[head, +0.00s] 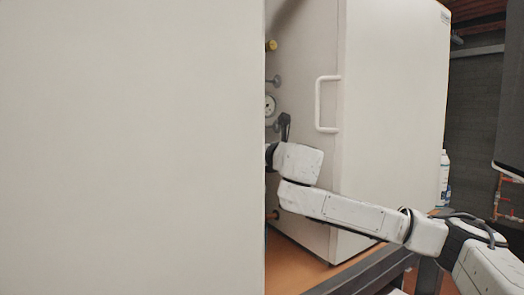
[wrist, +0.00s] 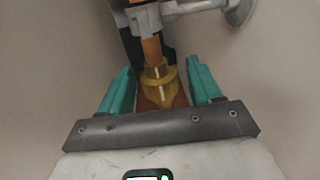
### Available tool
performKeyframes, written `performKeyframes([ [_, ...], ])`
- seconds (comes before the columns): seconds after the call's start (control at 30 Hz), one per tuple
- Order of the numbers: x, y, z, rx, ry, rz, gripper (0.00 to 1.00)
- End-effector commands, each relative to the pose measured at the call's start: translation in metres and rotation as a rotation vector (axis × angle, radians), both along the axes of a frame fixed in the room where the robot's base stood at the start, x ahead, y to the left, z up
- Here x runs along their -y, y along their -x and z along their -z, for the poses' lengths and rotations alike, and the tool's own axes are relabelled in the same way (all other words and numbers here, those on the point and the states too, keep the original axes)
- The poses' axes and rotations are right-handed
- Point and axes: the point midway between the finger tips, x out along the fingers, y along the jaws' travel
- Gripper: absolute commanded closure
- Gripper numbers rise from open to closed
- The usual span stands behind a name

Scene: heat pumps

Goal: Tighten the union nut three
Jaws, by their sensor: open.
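In the wrist view a brass union nut (wrist: 158,82) sits on a vertical copper pipe (wrist: 151,48), below a grey valve or fitting (wrist: 150,14). The frames do not show which number this nut has. My gripper (wrist: 160,88) is open, with one teal finger on each side of the nut and a gap visible on both sides. In the head view my arm reaches behind a large pale panel, and my gripper is hidden there.
A pale cabinet (head: 395,110) with a white handle (head: 319,104) stands right of the gap. A large pale panel (head: 130,150) fills the left. A round gauge (head: 269,106) and a yellow-capped fitting (head: 271,45) show in the gap. A bottle (head: 444,175) stands behind the cabinet.

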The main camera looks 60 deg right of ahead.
Motion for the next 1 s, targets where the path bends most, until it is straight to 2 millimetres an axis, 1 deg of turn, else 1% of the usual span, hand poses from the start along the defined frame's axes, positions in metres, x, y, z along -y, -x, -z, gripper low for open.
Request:
performKeyframes([
  [0.17, -0.006, 0.009, 0.0, 0.0, 0.0, 0.001, 0.36],
  [1.0, -0.06, 0.082, 0.0, 0.0, 0.001, 0.0, 0.36],
])
